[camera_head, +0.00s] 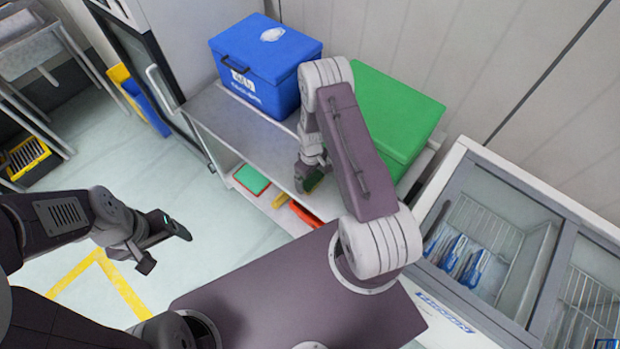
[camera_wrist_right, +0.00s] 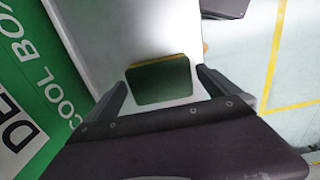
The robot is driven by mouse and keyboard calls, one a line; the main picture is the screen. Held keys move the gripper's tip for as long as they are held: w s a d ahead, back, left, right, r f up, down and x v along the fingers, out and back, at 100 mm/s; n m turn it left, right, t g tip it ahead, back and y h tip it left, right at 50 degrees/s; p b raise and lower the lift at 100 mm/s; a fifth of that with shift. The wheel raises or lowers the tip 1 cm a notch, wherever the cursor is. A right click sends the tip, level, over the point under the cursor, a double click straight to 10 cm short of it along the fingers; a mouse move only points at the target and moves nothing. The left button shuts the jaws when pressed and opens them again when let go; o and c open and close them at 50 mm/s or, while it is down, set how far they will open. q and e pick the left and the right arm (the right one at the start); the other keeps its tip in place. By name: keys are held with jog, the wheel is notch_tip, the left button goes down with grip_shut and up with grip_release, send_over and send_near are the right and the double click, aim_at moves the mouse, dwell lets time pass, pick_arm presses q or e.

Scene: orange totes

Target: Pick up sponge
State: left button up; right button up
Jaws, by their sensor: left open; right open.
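A dark green sponge (camera_wrist_right: 162,84) with a yellow edge lies on the pale grey table top, between the two finger lines in the right wrist view. In the head view only a small green part of it (camera_head: 314,181) shows beside my right gripper (camera_head: 308,176). My right gripper is open and points down over the table. Its fingers (camera_wrist_right: 162,76) stand either side of the sponge, and I cannot tell whether they touch it. My left gripper (camera_head: 166,250) is open and empty over the floor at the left.
A blue cool box (camera_head: 262,85) and a green cool box (camera_head: 400,105) stand on the metal table (camera_head: 225,115). A red-and-green flat item (camera_head: 251,179) and an orange item (camera_head: 304,214) lie on the lower shelf. A glass-topped freezer (camera_head: 470,150) is at the right.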

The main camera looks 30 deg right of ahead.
aim_at(312, 181)
jog(key=shift+f, duration=0.45)
jog(key=c, duration=1.3)
jog(key=shift+r, duration=0.1)
jog(key=shift+r, duration=0.25)
jog(key=r, duration=0.2)
jog(key=s+r+b, duration=0.1)
jog(key=r, duration=0.1)
jog(key=s+r, duration=0.2)
jog(key=s, duration=0.1)
jog(key=s+a+r+b, duration=0.1)
jog(key=s+r, duration=0.1)
jog(key=s, duration=0.2)
jog(key=s+r+b, duration=0.1)
jog(key=s+r, duration=0.1)
jog(key=s, duration=0.1)
jog(key=shift+s+a+r, duration=0.2)
jog(key=shift+s+a, duration=0.1)
jog(key=shift+a, duration=0.1)
